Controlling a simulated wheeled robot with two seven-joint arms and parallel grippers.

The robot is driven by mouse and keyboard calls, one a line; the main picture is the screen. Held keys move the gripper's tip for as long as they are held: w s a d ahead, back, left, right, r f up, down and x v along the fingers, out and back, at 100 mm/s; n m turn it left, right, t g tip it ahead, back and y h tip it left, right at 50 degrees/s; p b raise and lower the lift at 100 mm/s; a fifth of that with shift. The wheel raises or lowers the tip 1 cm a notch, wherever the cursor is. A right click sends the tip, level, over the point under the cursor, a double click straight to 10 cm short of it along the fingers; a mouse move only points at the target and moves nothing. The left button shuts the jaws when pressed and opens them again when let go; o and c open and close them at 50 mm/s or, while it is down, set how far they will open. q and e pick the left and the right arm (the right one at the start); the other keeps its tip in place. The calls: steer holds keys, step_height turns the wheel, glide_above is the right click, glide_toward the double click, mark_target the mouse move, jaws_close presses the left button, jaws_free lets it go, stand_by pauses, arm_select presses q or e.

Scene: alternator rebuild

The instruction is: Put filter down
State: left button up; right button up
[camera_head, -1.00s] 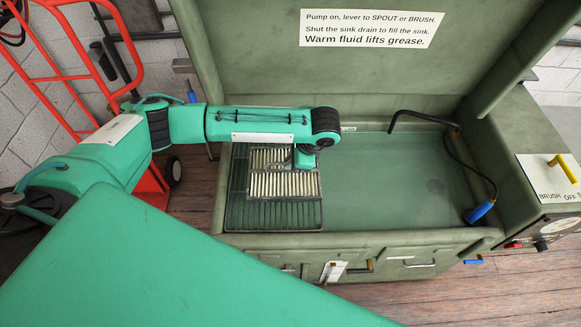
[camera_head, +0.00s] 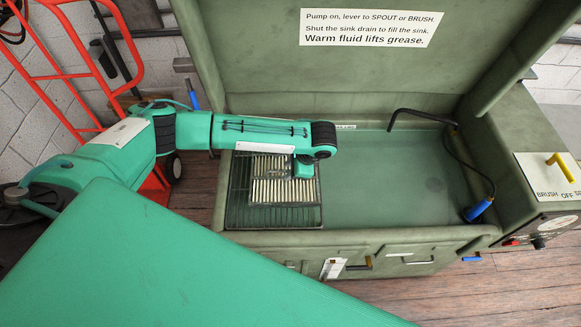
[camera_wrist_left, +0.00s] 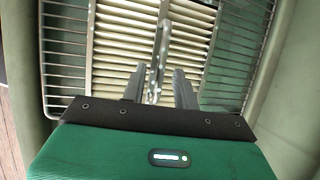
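The filter (camera_head: 268,191), a panel of pale slats, lies flat at the wire rack (camera_head: 237,212) on the left side of the sink. It also shows in the left wrist view (camera_wrist_left: 112,55), with the rack's wires around it. My left gripper (camera_head: 303,172) is over the filter's right part. In the left wrist view its two grey fingers (camera_wrist_left: 160,88) stand apart, with a thin perforated metal strap (camera_wrist_left: 158,55) between them and gaps at both sides. The fingertips' contact with the filter cannot be made out. My right gripper is out of view.
The green wash sink (camera_head: 360,238) has a raised lid behind it. A black spout hose (camera_head: 425,115) and a blue-ended brush (camera_head: 478,210) are at its right. The basin's middle (camera_head: 385,185) is clear. A red hand truck (camera_head: 75,75) stands at the left.

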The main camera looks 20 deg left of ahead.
arm_select(q)
steer(key=shift+r, duration=0.1)
steer(key=shift+d+r, duration=0.2)
steer(key=shift+r, duration=0.05)
steer(key=b+v, duration=0.2)
steer(key=v, duration=0.9)
steer(key=shift+r, duration=0.2)
steer(key=shift+d, duration=0.1)
